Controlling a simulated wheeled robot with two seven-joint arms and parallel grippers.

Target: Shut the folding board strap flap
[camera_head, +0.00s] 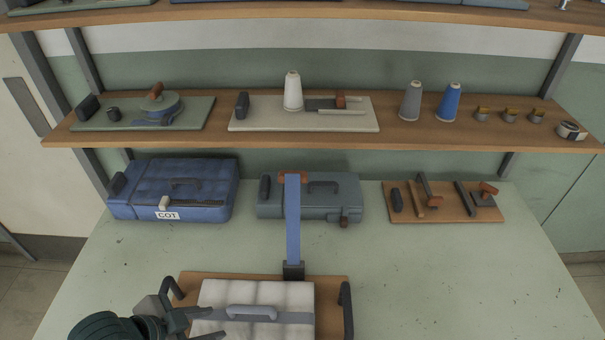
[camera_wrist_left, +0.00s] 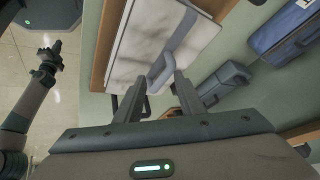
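The folding board (camera_head: 338,279) is wooden and lies at the table's front. A white folded bundle (camera_head: 255,294) with a grey band and grey handle (camera_head: 251,312) is on it. The strap flap (camera_head: 293,220) is a long blue strip with an orange end. It extends from a black block at the board's back edge, away from the bundle, overlapping the teal case in view. My left gripper (camera_head: 208,323) is open and empty at the bundle's left side. The left wrist view shows its spread fingers (camera_wrist_left: 160,76) near the handle. My right gripper (camera_wrist_left: 48,52) shows small there, its fingers unclear.
A blue case (camera_head: 172,190) labelled COT, a teal case (camera_head: 333,201) and a wooden tool tray (camera_head: 447,211) stand along the table's back. A loaded shelf (camera_head: 400,132) hangs above them. The table right of the board is clear. Black side handles (camera_head: 346,308) rise from the board.

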